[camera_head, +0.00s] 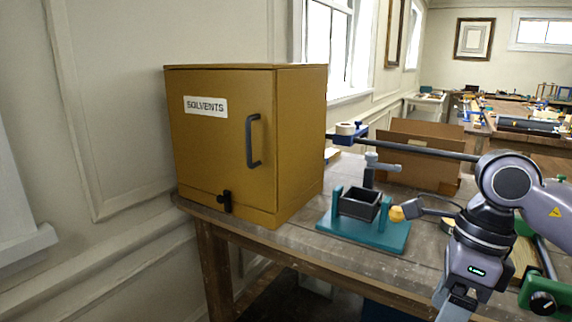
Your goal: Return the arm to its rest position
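My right arm comes in from the right edge and bends downward at the front right of the bench. The start of my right gripper (456,305) shows at the bottom edge; its fingertips are cut off, so I cannot tell whether it is open or holds anything. My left arm and gripper are not in view.
A yellow cabinet (222,130) labelled SOLVENTS, its door shut, stands at the bench's left end. Right of it is a teal stand (375,238) with a dark box (360,204). A brown open carton (418,160) stands behind. Green-handled equipment (541,300) is close to my arm.

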